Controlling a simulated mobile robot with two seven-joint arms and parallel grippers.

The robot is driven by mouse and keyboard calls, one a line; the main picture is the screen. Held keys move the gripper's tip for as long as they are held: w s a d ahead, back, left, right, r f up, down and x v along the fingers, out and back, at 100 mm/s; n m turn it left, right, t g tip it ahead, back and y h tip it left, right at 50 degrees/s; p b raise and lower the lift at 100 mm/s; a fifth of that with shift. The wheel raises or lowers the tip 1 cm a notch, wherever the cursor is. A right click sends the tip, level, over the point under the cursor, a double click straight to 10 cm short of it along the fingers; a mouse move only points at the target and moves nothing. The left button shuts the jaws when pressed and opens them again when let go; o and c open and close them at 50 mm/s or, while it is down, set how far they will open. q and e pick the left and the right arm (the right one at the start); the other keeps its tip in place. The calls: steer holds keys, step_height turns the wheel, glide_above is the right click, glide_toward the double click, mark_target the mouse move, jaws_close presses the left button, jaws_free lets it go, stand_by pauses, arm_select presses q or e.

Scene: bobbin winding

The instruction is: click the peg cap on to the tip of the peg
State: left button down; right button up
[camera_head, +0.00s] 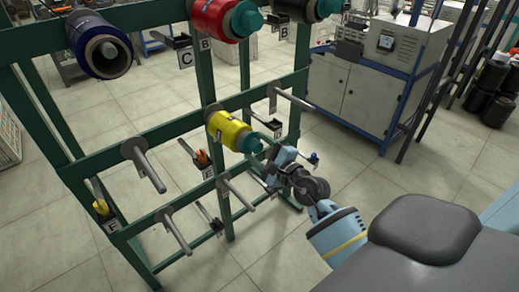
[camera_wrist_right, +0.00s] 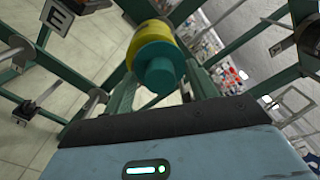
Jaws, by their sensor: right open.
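The teal peg cap (camera_head: 247,138) sits at the near end of the yellow bobbin (camera_head: 222,128), in the middle of the rack. The peg inside this bobbin is hidden, so I cannot tell how far the cap is seated. My right gripper (camera_head: 268,151) is open, just right of and slightly below the cap. In the right wrist view the cap (camera_wrist_right: 160,69) is straight ahead with the yellow bobbin (camera_wrist_right: 151,32) behind it. Any contact between the fingers and the cap is unclear. My left gripper is not in view.
The green rack (camera_head: 205,75) carries bare grey pegs (camera_head: 148,168) left of and below the yellow bobbin. Above hang a red bobbin (camera_head: 209,17) with a teal cap and a blue bobbin (camera_head: 99,45). A grey cabinet (camera_head: 350,92) stands behind; open floor lies below right.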

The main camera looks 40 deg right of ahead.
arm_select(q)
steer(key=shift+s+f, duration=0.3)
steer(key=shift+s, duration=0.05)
arm_select(e)
steer(key=s, duration=0.7)
steer(key=shift+s+d, duration=0.35)
steer(key=shift+s, duration=0.05)
